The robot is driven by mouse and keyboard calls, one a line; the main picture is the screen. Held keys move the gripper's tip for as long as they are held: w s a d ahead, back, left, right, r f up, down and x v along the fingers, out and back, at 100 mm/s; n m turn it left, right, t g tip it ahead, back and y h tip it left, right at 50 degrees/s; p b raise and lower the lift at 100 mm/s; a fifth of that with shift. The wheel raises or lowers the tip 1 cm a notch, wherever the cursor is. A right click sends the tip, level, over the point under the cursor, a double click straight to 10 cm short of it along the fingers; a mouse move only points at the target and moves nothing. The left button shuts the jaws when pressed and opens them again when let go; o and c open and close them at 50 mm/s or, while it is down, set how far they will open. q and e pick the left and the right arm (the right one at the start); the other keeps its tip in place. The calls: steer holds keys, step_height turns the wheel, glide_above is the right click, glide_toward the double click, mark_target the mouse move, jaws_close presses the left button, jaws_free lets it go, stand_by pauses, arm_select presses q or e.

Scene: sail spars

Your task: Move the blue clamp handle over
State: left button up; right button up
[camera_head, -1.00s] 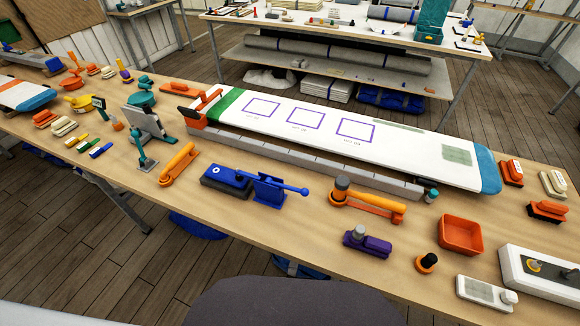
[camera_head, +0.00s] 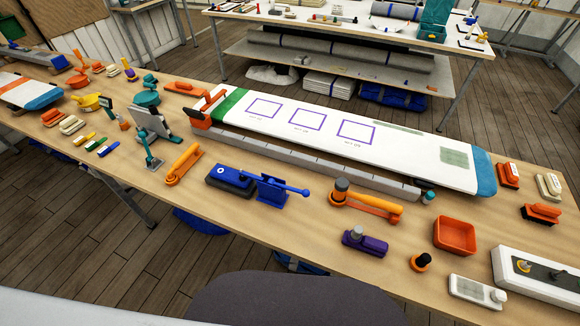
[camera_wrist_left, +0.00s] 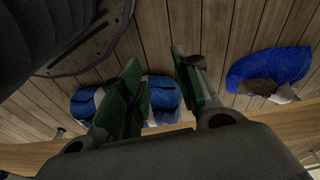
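The blue clamp (camera_head: 271,190) stands on the wooden workbench, near its front edge. Its blue handle (camera_head: 292,190) lies roughly level and points right, ending in a small knob. A dark blue block (camera_head: 230,178) sits directly left of it; I cannot tell whether they touch. In the left wrist view my left gripper (camera_wrist_left: 160,85) is open and empty, its two green-padded fingers apart. It points toward the floor and the bench edge, with no clamp in view. Neither gripper shows in the head view. My right gripper is not seen.
A long white panel (camera_head: 405,152) rests behind the clamp on a grey rail. An orange lever (camera_head: 184,164) lies to the left. An orange clamp with a hammer-like head (camera_head: 365,203), a purple piece (camera_head: 366,242) and an orange tray (camera_head: 455,235) are to the right. Blue bundles (camera_wrist_left: 250,75) lie on the floor.

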arm_select(q)
steer(key=w+d+r+t+p, duration=0.1)
steer(key=w+r+p, duration=0.25)
steer(key=r, duration=1.75)
steer(key=w+d+r+t+p, duration=0.15)
steer(key=w+r, duration=0.35)
steer(key=r, duration=1.6)
steer(key=w+d+r+m+g+h, duration=0.1)
steer(key=w+d+r+m+h, duration=0.25)
steer(key=d+m, duration=0.45)
steer(key=w+d+r+m+g+h, duration=0.25)
steer(key=w+d+r+m, duration=0.2)
steer(key=d, duration=0.65)
steer(key=shift+w+a+r+m+g+y+p, duration=0.15)
steer(key=shift+w+a+r+m+g, duration=0.25)
steer(key=shift+w+r+m, duration=0.6)
steer(key=shift+w+a+r+m+g+y+p, duration=0.1)
steer(key=shift+w+a+r+m+g, duration=0.15)
steer(key=shift+w+r+m+g, duration=0.7)
steer(key=shift+w+a+r+m+g+y+p, duration=0.15)
steer(key=shift+w+a+r+m, duration=0.3)
steer(key=shift+w+m, duration=1)
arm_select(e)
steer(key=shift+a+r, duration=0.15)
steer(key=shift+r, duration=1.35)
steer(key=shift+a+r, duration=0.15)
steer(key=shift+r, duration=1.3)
